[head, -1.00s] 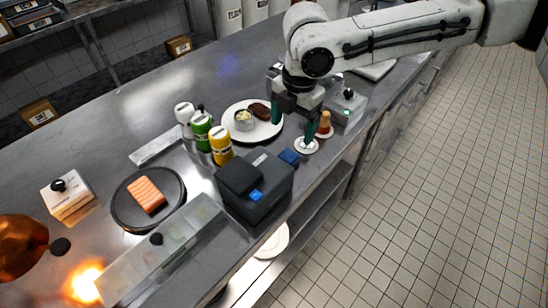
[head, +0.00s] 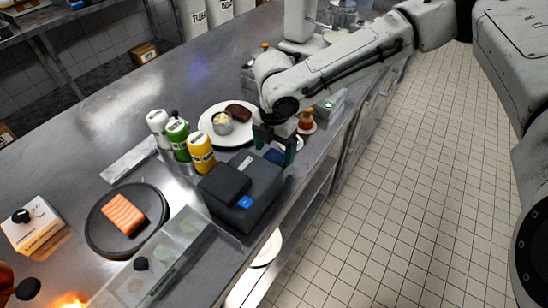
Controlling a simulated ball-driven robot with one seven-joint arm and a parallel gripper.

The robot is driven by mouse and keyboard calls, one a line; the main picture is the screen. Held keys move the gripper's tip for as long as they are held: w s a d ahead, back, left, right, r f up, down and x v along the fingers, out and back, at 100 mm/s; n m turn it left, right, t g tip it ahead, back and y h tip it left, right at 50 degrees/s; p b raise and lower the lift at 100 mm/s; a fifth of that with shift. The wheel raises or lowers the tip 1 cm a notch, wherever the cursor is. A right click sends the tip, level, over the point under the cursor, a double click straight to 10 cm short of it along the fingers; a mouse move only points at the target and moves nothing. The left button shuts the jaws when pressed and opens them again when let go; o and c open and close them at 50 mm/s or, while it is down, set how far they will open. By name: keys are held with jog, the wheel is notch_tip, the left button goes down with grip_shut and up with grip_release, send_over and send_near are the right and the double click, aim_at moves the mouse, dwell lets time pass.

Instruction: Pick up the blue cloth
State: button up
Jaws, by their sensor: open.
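The blue cloth (head: 274,156) is a small dark blue folded piece on the steel counter, just behind the black box and in front of the white plate. My gripper (head: 275,146) is open, pointing down, with one green-tipped finger on each side of the cloth in the picture. Part of the cloth is hidden by the gripper and the box. I cannot tell whether the fingers touch it.
A black box (head: 262,183) with a bright blue tag stands close to the cloth. Yellow (head: 201,153), green (head: 177,137) and white (head: 158,125) bottles stand left. A white plate (head: 208,118) with food and a bowl lies behind. The counter's edge is close on the right.

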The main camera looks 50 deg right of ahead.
aim_at(274, 159)
jog(key=shift+f, duration=1.3)
jog(key=shift+c, duration=0.4)
jog(key=c, duration=1)
